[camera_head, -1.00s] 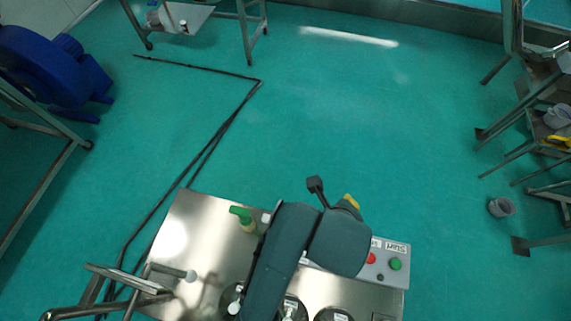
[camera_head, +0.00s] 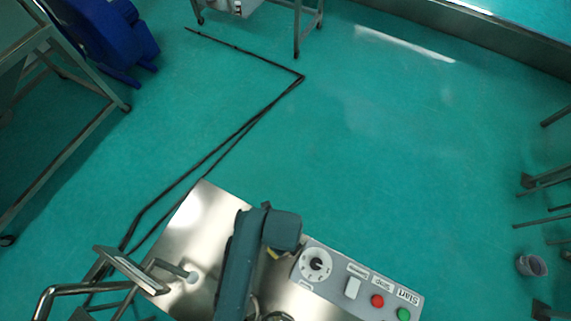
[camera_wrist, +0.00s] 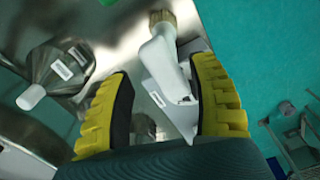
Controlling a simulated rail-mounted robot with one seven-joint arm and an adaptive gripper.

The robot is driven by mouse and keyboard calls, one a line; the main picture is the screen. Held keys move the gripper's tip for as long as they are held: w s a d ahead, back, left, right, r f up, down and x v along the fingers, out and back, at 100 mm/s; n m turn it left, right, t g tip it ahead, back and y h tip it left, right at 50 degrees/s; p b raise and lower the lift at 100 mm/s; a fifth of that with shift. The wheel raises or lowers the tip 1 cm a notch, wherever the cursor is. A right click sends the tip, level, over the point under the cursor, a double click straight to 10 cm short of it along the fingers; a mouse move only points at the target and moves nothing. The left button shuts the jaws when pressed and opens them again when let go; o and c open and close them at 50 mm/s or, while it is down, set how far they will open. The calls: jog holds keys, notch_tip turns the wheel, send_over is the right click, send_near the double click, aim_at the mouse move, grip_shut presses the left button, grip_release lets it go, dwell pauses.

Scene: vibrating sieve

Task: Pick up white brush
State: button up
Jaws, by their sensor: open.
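The white brush (camera_wrist: 162,58) shows in the wrist view, with its tan bristle end (camera_wrist: 162,17) at the top and its white handle running down to the right. My gripper (camera_wrist: 163,88) has its two yellow-and-black fingers spread, one on each side of the brush. The right finger is close to the brush; I cannot tell if it touches. In the head view my arm hides the gripper and the brush.
The steel table (camera_head: 197,215) bears a control panel (camera_head: 335,272) with a dial and red and green buttons.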

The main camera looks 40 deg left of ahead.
jog(key=f, duration=0.2)
jog(key=f+p, duration=0.1)
jog(key=f, duration=0.4)
jog(key=shift+w+f, duration=0.35)
grip_shut()
